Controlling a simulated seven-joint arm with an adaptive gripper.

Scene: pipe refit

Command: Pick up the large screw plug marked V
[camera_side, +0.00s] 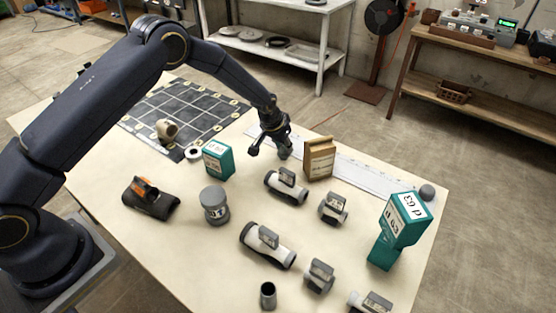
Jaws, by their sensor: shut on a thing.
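My gripper (270,146) is over the table's far side, left of the tan box. It is shut on a small grey piece (285,153) that is mostly hidden by the fingers. I cannot read a V on it or tell its full shape. A grey, round, capped piece (215,205) with a dark mark on its label stands upright near the table's middle; its mark is too small to read for sure.
White and grey pipe fittings with tags (268,245) lie at the centre and right. Teal boxes stand at the left (218,159) and right (398,231); a tan box (319,159) stands beside my gripper. A dark gridded mat (187,110) lies at the back left.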

